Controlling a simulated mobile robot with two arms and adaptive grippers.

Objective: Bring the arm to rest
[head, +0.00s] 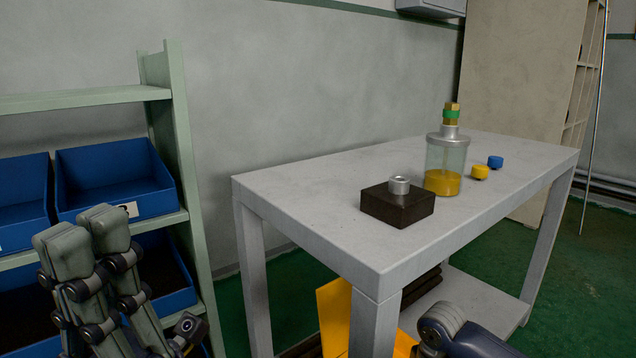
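My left gripper (86,236) is at the lower left, in front of the blue bins on the green rack. Its two grey fingers point up and lie side by side with no clear gap, and nothing shows between them. It is well away from the table. Part of my own arm shows at the bottom right, below the table top; no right gripper is in view.
The grey table (300,215) bears a dark block with a metal ring (398,208), a glass jar with yellow contents (446,165), a yellow cap (479,173) and a blue cap (495,162). The green rack (185,150) holds blue bins (115,180). A yellow object (335,315) is under the table.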

